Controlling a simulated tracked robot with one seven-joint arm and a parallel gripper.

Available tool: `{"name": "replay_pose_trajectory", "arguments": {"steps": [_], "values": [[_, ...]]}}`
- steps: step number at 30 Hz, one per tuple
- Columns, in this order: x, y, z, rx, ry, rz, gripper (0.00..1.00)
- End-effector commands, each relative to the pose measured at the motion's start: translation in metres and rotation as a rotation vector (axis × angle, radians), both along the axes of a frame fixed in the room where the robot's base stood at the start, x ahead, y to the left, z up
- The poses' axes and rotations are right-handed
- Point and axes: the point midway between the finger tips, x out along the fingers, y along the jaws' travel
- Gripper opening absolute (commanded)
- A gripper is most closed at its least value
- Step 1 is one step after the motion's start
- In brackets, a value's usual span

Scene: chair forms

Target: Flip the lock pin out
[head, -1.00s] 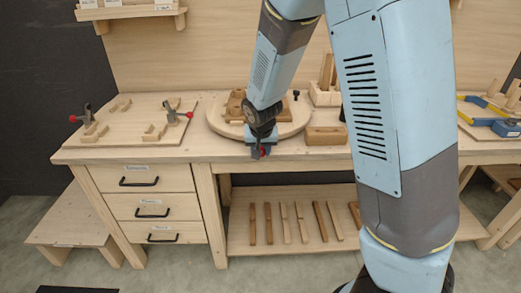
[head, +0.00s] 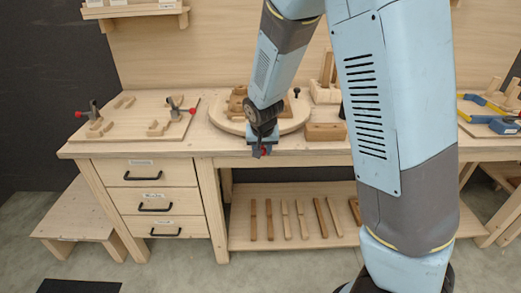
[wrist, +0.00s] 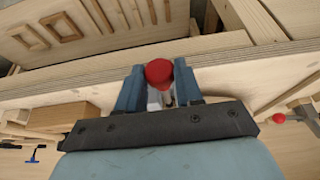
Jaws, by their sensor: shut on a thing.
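The lock pin's red knob (wrist: 159,74) sits between the two blue fingers of my gripper (wrist: 160,92) in the wrist view, with a pale metallic part below it. In the head view my gripper (head: 263,147) points down at the bench's front edge, and a bit of red shows at its tip. It is shut on the knob. The round wooden turntable (head: 228,124) lies on the bench just behind the gripper and is partly hidden by my arm. Whether the pin is still seated cannot be told.
A wooden block (head: 326,131) stands right of the turntable. A board with red-knobbed clamps (head: 130,125) lies left on the bench (head: 180,150). Drawers (head: 150,200) and a lower shelf (head: 290,228) with several slats are below. My arm hides the right part.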

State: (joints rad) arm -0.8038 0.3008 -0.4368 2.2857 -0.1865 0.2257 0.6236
Motion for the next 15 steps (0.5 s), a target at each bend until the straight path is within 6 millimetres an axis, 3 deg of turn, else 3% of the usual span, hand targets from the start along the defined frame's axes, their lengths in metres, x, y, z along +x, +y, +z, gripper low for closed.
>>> {"name": "replay_pose_trajectory", "arguments": {"steps": [7,8,15], "values": [[-0.0040,0.0032,-0.0015,-0.002,0.007,0.006,0.00],[-0.0043,0.0034,-0.0016,-0.002,0.007,0.006,0.37],[-0.0040,0.0049,-0.0012,-0.002,0.005,0.008,0.60]]}}
